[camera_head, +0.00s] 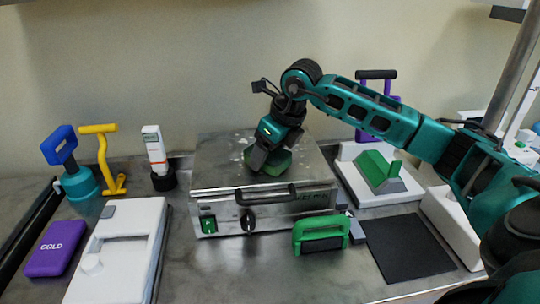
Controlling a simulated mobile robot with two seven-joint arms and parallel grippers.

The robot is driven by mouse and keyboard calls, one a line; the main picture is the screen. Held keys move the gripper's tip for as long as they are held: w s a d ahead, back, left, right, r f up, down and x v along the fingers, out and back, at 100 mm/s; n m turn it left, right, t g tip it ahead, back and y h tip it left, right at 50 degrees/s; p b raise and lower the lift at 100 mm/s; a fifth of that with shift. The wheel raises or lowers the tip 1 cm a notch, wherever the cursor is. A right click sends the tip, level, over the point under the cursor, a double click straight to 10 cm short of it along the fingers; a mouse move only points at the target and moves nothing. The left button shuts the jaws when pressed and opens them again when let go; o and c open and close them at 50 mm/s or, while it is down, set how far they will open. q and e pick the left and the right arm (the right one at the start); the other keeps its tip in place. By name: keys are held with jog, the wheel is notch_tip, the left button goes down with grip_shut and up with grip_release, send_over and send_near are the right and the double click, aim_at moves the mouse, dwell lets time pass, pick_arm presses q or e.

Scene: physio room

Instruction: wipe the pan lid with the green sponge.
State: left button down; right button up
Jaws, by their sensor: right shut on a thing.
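The pan lid (218,172) is the flat metal top of a steel heating unit in the middle of the counter. Whitish specks show on it, mostly around its upper left part. My right gripper (266,153) reaches in from the right, points down over the lid and is shut on the green sponge (280,164). The sponge appears to rest on the lid near its middle; the fingers hide part of it. My left gripper is not in view.
A black handle (266,194) sticks out at the unit's front. A green-handled block (321,234) stands close to its right front. A black mat (408,248) lies further right. At left are a white device (118,250), a purple cold pack (55,247) and a yellow-handled tool (103,158).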

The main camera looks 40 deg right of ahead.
aim_at(254, 173)
jog(key=shift+w+d+f+p, duration=0.15)
jog(key=shift+w+d, duration=0.7)
jog(key=shift+w, duration=0.6)
jog(key=shift+w+d+f+p, duration=0.1)
jog(key=shift+w+d, duration=0.7)
jog(key=shift+w, duration=0.7)
jog(key=shift+w+d+f+p, duration=0.15)
jog(key=shift+w+d, duration=0.7)
jog(key=shift+w, duration=0.6)
